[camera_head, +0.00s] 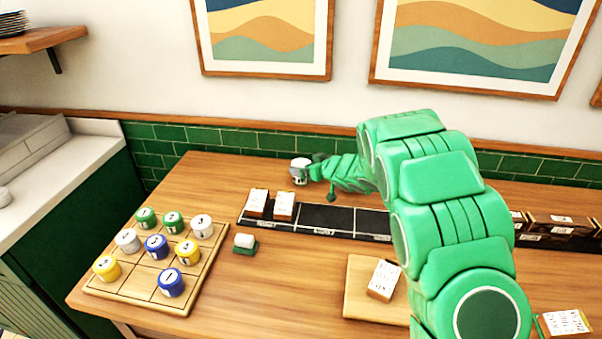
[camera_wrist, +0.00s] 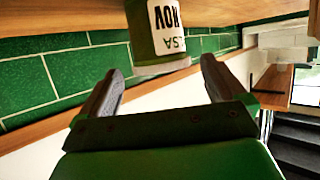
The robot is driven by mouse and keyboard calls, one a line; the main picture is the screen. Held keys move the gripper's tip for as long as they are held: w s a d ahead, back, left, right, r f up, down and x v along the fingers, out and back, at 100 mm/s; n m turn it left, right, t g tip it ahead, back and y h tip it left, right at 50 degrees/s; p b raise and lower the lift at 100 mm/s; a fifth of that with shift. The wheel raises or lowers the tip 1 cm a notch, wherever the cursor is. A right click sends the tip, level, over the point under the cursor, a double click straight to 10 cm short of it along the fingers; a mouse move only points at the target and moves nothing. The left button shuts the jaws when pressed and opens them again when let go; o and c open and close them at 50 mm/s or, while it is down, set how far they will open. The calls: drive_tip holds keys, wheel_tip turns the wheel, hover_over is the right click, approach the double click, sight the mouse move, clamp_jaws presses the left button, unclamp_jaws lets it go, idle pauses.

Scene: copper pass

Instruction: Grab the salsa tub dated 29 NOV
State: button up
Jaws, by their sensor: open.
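A small tub (camera_head: 300,171) stands at the back of the wooden table, near the tiled wall, with a pale label in the head view. In the wrist view the tub (camera_wrist: 143,38) is green with a white label, upside down in the picture. The label reads "SALSA" in part and "NOV"; the day number is out of frame. My gripper (camera_head: 315,171) is just right of the tub in the head view. In the wrist view my gripper (camera_wrist: 160,66) is open, with its fingers apart and the tub just beyond and between the tips, not clasped.
A wooden board (camera_head: 150,304) at left holds several coloured round tubs. A black divided tray (camera_head: 345,221) runs across the middle, with small labelled boxes (camera_head: 271,204). A green-and-white item (camera_head: 245,243) and a small board (camera_head: 358,275) with a box lie in front. The wall is close behind.

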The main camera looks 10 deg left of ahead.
sight(303, 165)
drive_tip(key=shift+x, duration=1.55)
drive_tip(key=shift+s, duration=0.15)
drive_tip(key=c, duration=1.1)
drive_tip(key=shift+r, duration=0.15)
drive_tip(key=shift+c, duration=0.2)
